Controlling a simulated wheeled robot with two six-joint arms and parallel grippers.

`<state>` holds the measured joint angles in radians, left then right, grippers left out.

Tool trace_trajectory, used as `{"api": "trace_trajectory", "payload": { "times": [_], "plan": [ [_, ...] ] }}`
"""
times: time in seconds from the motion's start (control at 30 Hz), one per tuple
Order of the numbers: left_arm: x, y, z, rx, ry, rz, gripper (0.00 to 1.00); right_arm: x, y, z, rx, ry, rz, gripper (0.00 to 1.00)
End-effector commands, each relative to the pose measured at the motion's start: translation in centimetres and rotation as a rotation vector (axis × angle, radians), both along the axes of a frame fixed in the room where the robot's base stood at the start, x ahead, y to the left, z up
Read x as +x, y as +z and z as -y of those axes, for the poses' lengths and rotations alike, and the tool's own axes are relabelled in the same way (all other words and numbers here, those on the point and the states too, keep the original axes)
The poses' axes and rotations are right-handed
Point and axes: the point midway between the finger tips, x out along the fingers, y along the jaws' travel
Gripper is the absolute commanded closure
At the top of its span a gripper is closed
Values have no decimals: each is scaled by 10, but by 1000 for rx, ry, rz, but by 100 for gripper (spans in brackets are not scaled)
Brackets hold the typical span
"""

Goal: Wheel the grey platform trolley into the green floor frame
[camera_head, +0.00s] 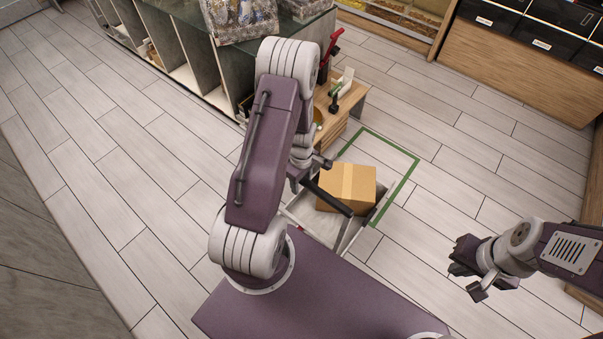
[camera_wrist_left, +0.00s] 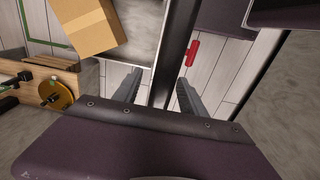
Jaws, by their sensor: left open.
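The grey platform trolley (camera_head: 314,226) stands on the floor just beyond my base, with a cardboard box (camera_head: 346,187) on its far part. The green floor frame (camera_head: 405,182) shows around the far part of the trolley; the trolley's near part appears outside it. A dark handle bar (camera_head: 331,197) rises over the trolley. My left gripper (camera_head: 312,178) is at the bar. In the left wrist view, the bar (camera_wrist_left: 176,50) runs between its two open fingers (camera_wrist_left: 157,92). My right gripper (camera_head: 466,274) is over bare floor at the right; its finger gap is unclear.
A wooden stand (camera_head: 343,108) with tools is close beyond the frame's left side. A long counter (camera_head: 185,45) is at the back left. Black bins (camera_head: 562,12) are on a wooden unit at the back right. The floor right of the frame is clear.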

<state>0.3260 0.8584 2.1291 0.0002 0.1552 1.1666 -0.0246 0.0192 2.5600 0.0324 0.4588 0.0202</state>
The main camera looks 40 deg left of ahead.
Motion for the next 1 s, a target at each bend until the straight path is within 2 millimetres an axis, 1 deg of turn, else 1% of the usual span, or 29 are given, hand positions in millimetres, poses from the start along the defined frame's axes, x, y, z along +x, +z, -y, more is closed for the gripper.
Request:
{"api": "trace_trajectory", "payload": {
  "times": [0.03,0.1,0.2,0.47,0.5,0.57,0.6,0.63,0.67,1.0],
  "plan": [
    [-1,-8,0,-1,0,-3,51,0,0,0,0,0,0,100],
    [0,-15,0,0,0,-1,51,0,1,0,0,0,0,100],
    [0,-22,0,0,0,0,51,0,1,0,0,0,0,100],
    [0,-23,0,0,0,1,51,0,1,0,0,0,0,100],
    [0,-23,0,0,0,1,62,0,1,0,0,0,0,100],
    [0,-23,0,0,0,1,79,0,1,0,0,0,0,100],
    [0,-23,0,0,0,1,90,0,1,0,0,0,0,100],
    [0,-23,0,0,0,1,98,0,1,0,0,0,0,100],
    [0,-23,0,0,0,1,100,0,1,0,0,0,0,100],
    [1,-23,0,1,0,1,100,0,1,0,0,0,0,100]
  ]
}}
